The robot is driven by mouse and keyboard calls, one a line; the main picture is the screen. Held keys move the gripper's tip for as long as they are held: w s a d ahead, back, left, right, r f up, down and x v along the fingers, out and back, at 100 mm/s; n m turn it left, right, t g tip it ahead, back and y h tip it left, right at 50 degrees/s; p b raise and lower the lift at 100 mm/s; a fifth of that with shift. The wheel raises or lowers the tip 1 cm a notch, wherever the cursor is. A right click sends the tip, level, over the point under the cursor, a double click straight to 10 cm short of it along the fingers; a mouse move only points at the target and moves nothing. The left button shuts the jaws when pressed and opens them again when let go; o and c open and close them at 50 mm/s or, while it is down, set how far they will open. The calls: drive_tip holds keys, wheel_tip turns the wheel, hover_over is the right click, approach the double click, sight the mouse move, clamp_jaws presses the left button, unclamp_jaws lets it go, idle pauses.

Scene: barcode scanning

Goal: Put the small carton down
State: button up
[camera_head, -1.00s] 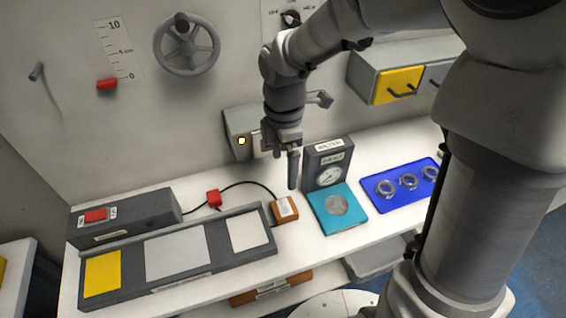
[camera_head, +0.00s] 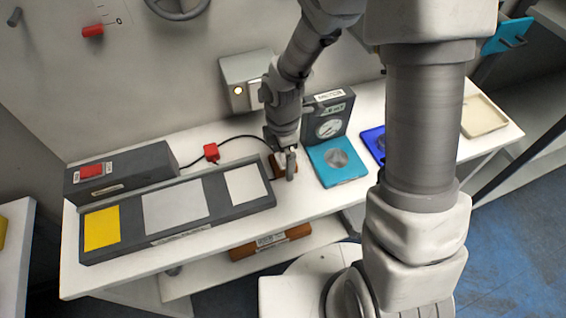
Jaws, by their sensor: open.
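A small brown carton (camera_head: 275,167) is on the white table, at the right end of the long dark panel (camera_head: 190,229). It is mostly hidden behind my gripper. My gripper (camera_head: 286,170) points down at the carton, with its fingers low and close to the tabletop. The fingers are open. I cannot tell whether the carton is between them or behind them, or whether they touch it.
A dial scale with a teal plate (camera_head: 325,173) stands just right of my gripper. A dark box with a red button (camera_head: 90,171) and a red block (camera_head: 211,152) on a black cable are left. A larger brown carton (camera_head: 272,243) lies on the lower shelf.

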sight(283, 160)
drive_tip(key=shift+f, duration=0.35)
clamp_jaws()
drive_tip(key=shift+r, duration=0.65)
wheel_tip(283, 160, up, 3)
drive_tip(key=shift+f+p, duration=0.15)
drive_tip(key=shift+p, duration=0.15)
drive_tip(key=s+d+r+p, duration=0.1)
drive_tip(key=s+d+r, duration=0.2)
drive_tip(key=d+r, duration=0.4)
drive_tip(key=shift+d+p, duration=0.35)
drive_tip(key=shift+d, duration=1.85)
